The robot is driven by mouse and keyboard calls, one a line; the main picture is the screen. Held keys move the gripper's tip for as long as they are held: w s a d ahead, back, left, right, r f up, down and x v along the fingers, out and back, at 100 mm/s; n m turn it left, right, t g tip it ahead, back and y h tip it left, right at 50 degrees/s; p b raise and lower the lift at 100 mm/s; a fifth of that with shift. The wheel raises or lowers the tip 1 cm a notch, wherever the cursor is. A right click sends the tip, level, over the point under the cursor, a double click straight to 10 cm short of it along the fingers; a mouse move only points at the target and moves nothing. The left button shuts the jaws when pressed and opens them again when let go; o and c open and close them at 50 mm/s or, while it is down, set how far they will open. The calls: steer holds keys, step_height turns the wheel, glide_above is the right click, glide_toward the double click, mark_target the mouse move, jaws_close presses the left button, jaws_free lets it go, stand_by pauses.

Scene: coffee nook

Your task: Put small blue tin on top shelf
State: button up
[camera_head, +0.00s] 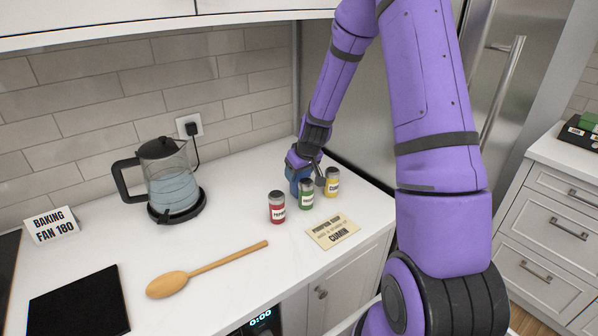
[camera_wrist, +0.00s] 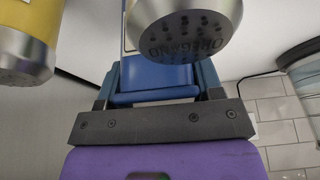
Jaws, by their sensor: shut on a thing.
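The small blue tin (camera_head: 295,174) is on the back part of the counter, behind the row of spice tins, partly hidden by my gripper (camera_head: 303,174). In the wrist view my gripper (camera_wrist: 155,88) is shut on the blue tin (camera_wrist: 155,76), which fills the space between the fingers. Whether its base touches the counter cannot be told. A white cupboard underside (camera_head: 100,27) runs along the top left of the head view; no open shelf shows.
Red (camera_head: 277,207), green (camera_head: 306,194) and yellow (camera_head: 332,182) spice tins stand close in front of my gripper. A recipe card (camera_head: 333,232), wooden spoon (camera_head: 205,269) and glass kettle (camera_head: 172,185) are on the counter. A fridge (camera_head: 365,95) stands behind.

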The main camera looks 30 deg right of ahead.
steer(key=shift+f, duration=0.1)
steer(key=o, duration=1)
